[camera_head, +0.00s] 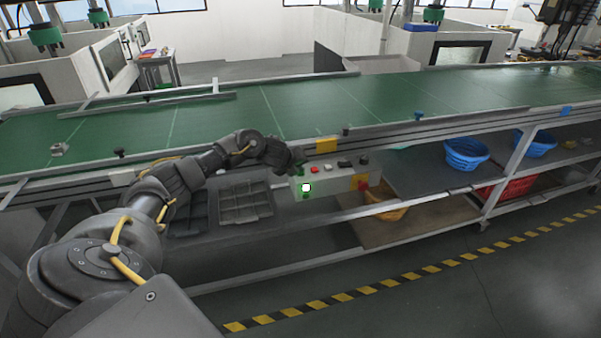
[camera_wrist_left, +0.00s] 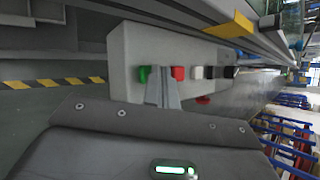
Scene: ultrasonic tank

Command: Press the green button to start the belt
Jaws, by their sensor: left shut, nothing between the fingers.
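The control box (camera_head: 340,182) is mounted at the belt's front edge. In the left wrist view, the green button (camera_wrist_left: 144,75) is the leftmost on the box, beside a red button (camera_wrist_left: 178,73). My left gripper (camera_wrist_left: 163,88) is shut and empty. Its fingertips appear between the green and red buttons, partly covering the green one's right side. I cannot tell whether they touch it. In the head view my left gripper (camera_head: 296,167) is at the box's left end and hides the green button there. My right gripper is not in view.
The green conveyor belt (camera_head: 330,103) runs behind the box. Blue baskets (camera_head: 466,153) stand to the right. A yellow-black floor stripe (camera_head: 405,276) runs in front.

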